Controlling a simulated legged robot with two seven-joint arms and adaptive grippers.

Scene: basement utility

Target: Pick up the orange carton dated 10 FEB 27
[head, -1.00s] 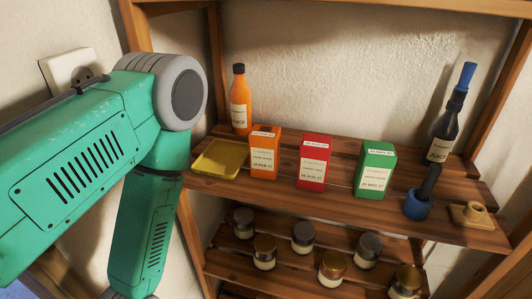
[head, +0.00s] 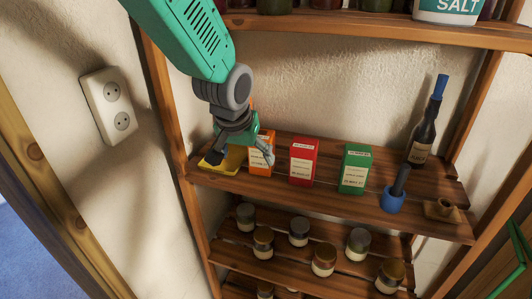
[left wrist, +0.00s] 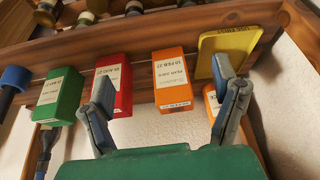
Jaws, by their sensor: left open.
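The orange carton (head: 259,168) stands upright on the middle shelf, left of a red carton (head: 303,161) and a green carton (head: 355,168). In the left wrist view the orange carton (left wrist: 171,68) shows inverted, with a label that appears to read 10 FEB 27. My left gripper (head: 240,158) is open and empty, pointing down at the orange carton and partly covering it in the head view. In the left wrist view its fingers (left wrist: 165,78) show on either side of the carton, which looks apart from them. My right gripper is not in view.
A yellow tray (head: 232,158) lies just left of the orange carton. Several jars stand below; an upper shelf (head: 370,27) spans above.

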